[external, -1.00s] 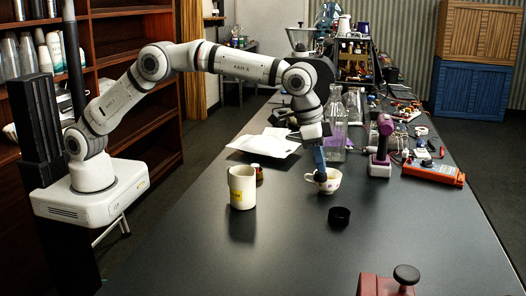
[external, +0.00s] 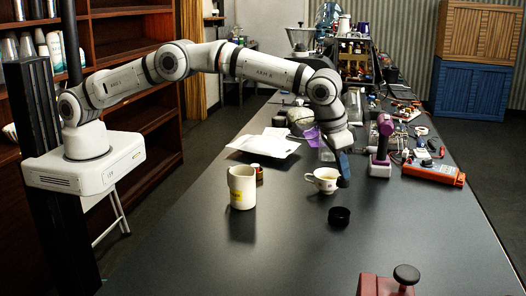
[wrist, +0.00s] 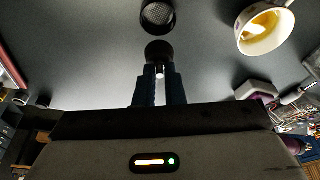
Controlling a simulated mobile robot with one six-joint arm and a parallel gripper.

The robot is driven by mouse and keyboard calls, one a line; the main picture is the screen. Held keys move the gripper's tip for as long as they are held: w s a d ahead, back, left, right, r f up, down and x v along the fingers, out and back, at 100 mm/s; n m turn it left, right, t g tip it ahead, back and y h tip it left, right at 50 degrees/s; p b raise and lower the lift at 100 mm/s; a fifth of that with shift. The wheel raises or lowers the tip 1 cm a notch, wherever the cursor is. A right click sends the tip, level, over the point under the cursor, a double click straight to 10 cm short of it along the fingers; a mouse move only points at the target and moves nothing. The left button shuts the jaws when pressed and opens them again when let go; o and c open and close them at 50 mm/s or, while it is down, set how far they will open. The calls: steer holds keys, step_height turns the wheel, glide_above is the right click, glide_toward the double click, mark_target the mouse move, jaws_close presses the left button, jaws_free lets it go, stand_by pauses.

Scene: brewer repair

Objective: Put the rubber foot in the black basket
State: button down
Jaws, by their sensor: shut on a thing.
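My gripper (external: 343,170) has blue fingers and points down, just right of the white teacup in the external view. In the wrist view my gripper (wrist: 158,82) is shut on the rubber foot (wrist: 158,50), a dark round piece with a pale stem between the fingers. The foot (external: 344,183) shows as a small dark shape under the fingertips in the external view; its exact height over the table is unclear. The black basket (external: 339,216), a small round cup, stands on the table in front of the gripper. The wrist view shows its mesh bottom (wrist: 157,15), apart from the foot.
The teacup (external: 322,180) stands close left of my gripper. A cream mug (external: 242,187) and small jar (external: 258,172) stand farther left. A red block (external: 386,286) is at the front. Table around the basket is clear.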

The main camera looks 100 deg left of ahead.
step_height(320, 180, down, 10)
steer(key=b, duration=0.5)
steer(key=shift+r, duration=0.1)
steer(key=c, duration=1.4)
jaws_free()
steer(key=shift+c, duration=0.2)
steer(key=shift+r+p, duration=1.8)
steer(key=shift+r, duration=1.7)
